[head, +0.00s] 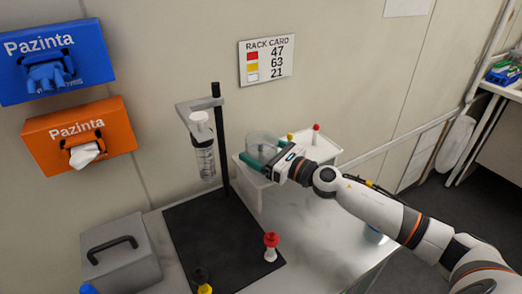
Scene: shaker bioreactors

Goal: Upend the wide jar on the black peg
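The wide jar (262,142) is clear and round and shows at the white rack (252,192), in the middle of the head view. My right gripper (264,158) is at the jar, with a teal finger across its near left side. I cannot tell whether the fingers press on it or whether it rests on the rack. My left gripper is not in view.
A black stand (219,140) holds a clear tube (204,155) left of the rack. A red-topped white piece (271,246) stands on the mat (215,235). Red (316,130) and yellow (290,137) tips show at the rack. A grey box (120,262) is at left.

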